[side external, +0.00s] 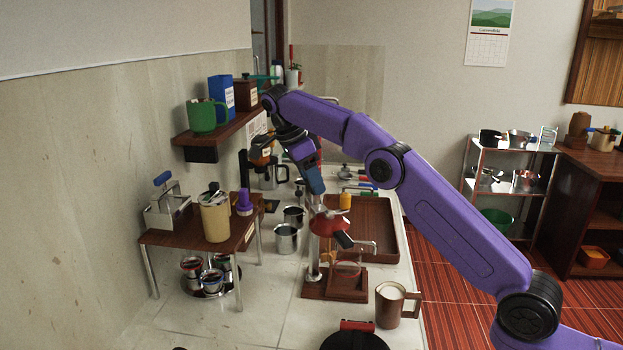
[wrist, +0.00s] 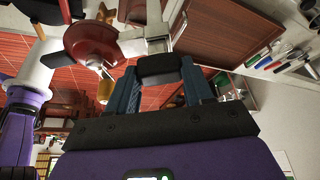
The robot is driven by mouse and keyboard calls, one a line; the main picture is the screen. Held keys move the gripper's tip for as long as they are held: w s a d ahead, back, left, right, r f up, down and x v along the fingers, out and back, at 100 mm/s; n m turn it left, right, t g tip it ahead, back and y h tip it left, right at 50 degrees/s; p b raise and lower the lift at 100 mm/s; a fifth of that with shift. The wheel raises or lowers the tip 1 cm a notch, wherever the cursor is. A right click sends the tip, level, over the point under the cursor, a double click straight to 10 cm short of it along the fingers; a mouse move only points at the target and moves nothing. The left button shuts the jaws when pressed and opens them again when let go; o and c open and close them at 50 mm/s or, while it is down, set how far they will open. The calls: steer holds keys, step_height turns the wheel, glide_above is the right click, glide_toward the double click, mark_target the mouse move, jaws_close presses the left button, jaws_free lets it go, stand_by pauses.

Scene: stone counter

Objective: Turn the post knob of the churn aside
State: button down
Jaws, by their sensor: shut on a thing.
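The churn has a red head (side external: 329,223) on an upright metal post (side external: 313,262), over a dark wooden base (side external: 345,284). A round glass part (side external: 347,268) sits under the head. My gripper (side external: 316,188) points down at the top of the post, its blue fingers hiding the knob in the side view. In the wrist view, my gripper (wrist: 160,80) is shut on the black post knob (wrist: 158,67), which sits at the end of a pale metal post (wrist: 155,22). The red head (wrist: 92,42) shows to the left of it.
A brown tray (side external: 388,222) lies behind the churn. A mug (side external: 390,306) stands in front at right, and a metal cup (side external: 286,239) to the left. A small table (side external: 170,239) and a wall shelf (side external: 222,131) with a green mug (side external: 205,116) flank the arm's left.

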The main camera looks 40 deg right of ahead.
steer(key=shift+d+f+m, duration=0.1)
steer(key=shift+d+m, duration=0.1)
steer(key=shift+m, duration=0.2)
stand_by(0.4)
steer(key=shift+c, duration=2.2)
jaws_free()
steer(key=shift+s, duration=0.1)
steer(key=shift+a+n, duration=0.2)
steer(key=shift+n, duration=0.1)
